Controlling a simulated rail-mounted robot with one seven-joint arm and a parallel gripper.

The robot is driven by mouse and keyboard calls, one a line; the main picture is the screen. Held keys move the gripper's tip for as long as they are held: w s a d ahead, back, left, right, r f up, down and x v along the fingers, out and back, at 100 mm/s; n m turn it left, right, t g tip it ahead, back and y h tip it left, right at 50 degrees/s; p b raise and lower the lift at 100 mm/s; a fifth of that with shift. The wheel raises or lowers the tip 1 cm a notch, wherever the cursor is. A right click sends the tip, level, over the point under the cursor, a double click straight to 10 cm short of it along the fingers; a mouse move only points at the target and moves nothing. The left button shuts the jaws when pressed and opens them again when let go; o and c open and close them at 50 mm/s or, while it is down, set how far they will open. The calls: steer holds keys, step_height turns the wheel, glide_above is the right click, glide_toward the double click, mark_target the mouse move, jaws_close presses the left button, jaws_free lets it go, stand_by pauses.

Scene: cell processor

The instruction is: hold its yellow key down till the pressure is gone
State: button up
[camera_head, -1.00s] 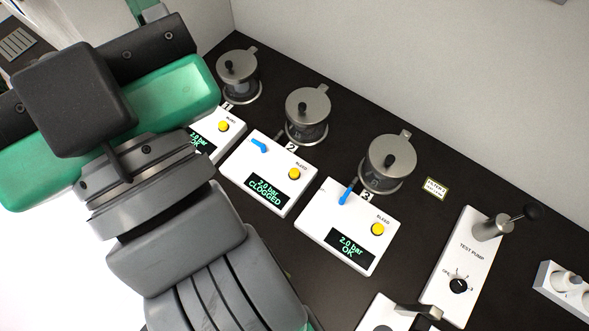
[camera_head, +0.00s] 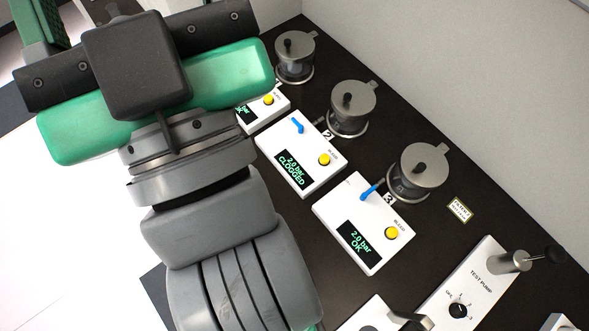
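Three white filter units stand in a row on the dark bench. Unit 3 (camera_head: 350,205) reads "2.0 bar OK" and has a yellow BLEED key (camera_head: 391,232) and a blue lever (camera_head: 371,191). Unit 2 (camera_head: 325,180) reads "2.0 bar CLOGGED", with a yellow key (camera_head: 324,159) and a blue lever (camera_head: 298,125). Unit 1 (camera_head: 278,114) is partly hidden behind my arm; its yellow key (camera_head: 268,100) shows. My gripper's green body (camera_head: 235,80) is left of the units, over unit 1's near side. Its fingers are hidden, and I see no contact with any key.
Lidded metal canisters stand behind unit 1 (camera_head: 295,58), unit 2 (camera_head: 351,108) and unit 3 (camera_head: 424,166). A test pump (camera_head: 478,285) with a lever and dial is at the lower right. A small label (camera_head: 459,209) lies on the bench. A light wall bounds the back.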

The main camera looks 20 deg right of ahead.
steer(key=shift+c, duration=0.2)
jaws_close()
stand_by(1.5)
